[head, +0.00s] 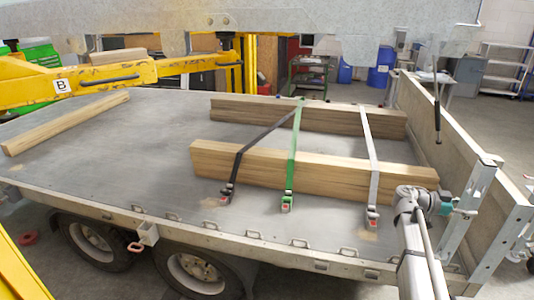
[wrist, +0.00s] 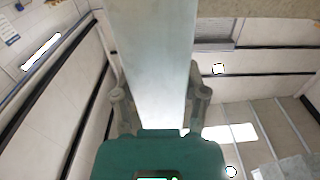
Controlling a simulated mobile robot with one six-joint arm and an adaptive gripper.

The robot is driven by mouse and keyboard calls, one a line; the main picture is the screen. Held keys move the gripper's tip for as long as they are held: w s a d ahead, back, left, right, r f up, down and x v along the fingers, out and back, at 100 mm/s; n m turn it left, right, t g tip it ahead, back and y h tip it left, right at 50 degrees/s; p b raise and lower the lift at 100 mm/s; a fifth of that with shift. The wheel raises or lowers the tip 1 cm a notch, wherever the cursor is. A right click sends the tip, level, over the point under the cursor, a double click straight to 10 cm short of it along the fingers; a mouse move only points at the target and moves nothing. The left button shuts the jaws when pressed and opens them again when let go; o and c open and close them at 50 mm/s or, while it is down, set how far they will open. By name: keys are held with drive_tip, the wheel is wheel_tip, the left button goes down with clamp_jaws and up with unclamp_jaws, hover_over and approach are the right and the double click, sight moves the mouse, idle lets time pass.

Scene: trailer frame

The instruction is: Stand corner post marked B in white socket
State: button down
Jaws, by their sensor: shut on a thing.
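My gripper (head: 456,207) is at the trailer's right corner, shut on a grey metal post (head: 475,192). The post stands close to upright, leaning a little to the right at its top. In the wrist view, my gripper's two fingers (wrist: 160,105) press on both sides of the pale post (wrist: 152,50). No letter shows on the held post. A plate marked B (head: 61,86) is on the yellow beam at the left. A whitish bracket (head: 148,233) hangs on the trailer's near side; I cannot tell whether it is the white socket. The post's lower end is unclear near the trailer edge.
Timber stacks (head: 310,164) lie strapped on the trailer bed (head: 130,165). A loose timber (head: 65,122) lies at the left. The right end board (head: 432,125) stands close behind my gripper. A yellow beam (head: 110,75) crosses the far left. The bed's left middle is clear.

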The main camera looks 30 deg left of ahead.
sight(488, 163)
wheel_tip(488, 163, up, 20)
drive_tip(key=p, duration=1.8)
drive_tip(key=shift+p, duration=0.3)
drive_tip(key=shift+s+f, duration=0.1)
drive_tip(key=shift+s, duration=0.05)
